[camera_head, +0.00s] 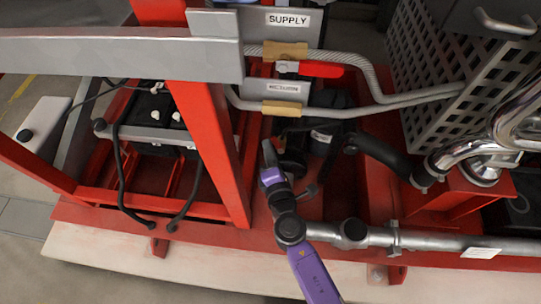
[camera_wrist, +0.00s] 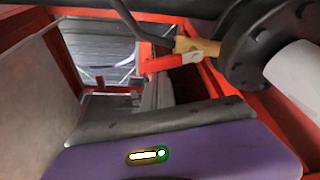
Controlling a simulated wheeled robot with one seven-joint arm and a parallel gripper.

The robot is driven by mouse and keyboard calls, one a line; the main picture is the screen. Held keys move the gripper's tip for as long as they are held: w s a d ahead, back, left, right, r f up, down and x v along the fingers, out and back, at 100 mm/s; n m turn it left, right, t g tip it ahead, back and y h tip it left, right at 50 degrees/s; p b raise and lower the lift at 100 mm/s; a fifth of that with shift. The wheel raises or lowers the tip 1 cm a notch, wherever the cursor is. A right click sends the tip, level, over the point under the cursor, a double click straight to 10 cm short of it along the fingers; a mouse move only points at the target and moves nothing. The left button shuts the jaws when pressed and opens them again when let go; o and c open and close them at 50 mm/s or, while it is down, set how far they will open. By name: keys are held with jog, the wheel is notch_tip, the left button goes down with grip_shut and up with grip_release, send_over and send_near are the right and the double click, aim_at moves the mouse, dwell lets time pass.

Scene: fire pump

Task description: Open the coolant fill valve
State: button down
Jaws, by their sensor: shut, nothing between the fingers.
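A red lever handle (camera_head: 322,70) points right from a fitting beside the upper brass-coloured block (camera_head: 285,50), under a plate marked SUPPLY (camera_head: 288,20). In the wrist view a red lever (camera_wrist: 162,63) meets a brass-coloured fitting (camera_wrist: 198,46). No label names a coolant fill valve, so I cannot tell whether this lever belongs to it. My gripper (camera_head: 268,148) is shut and empty, below and left of the lower brass-coloured block (camera_head: 282,108), apart from the red lever. Its fingertips are not clear in the wrist view.
Braided hoses (camera_head: 350,62) run right from the blocks. A red frame post (camera_head: 208,140) stands close left of my gripper. A battery (camera_head: 155,115) with black cables sits further left. A black hose (camera_head: 385,155) and a metal pipe (camera_head: 450,243) lie to the right.

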jog(key=shift+w+f, duration=0.1)
dwell(0.3)
jog(key=shift+d+r+m+t+y+b, duration=0.3)
jog(key=shift+m+b, duration=0.35)
jog(key=shift+b, duration=0.6)
jog(key=shift+d+r+m+t+h+b, duration=0.1)
jog(key=shift+d+m+b, duration=0.4)
jog(key=shift+b, duration=0.75)
jog(key=shift+d+r+m+t+y+b, duration=0.2)
jog(key=shift+m+b, duration=0.55)
jog(key=shift+b, duration=0.5)
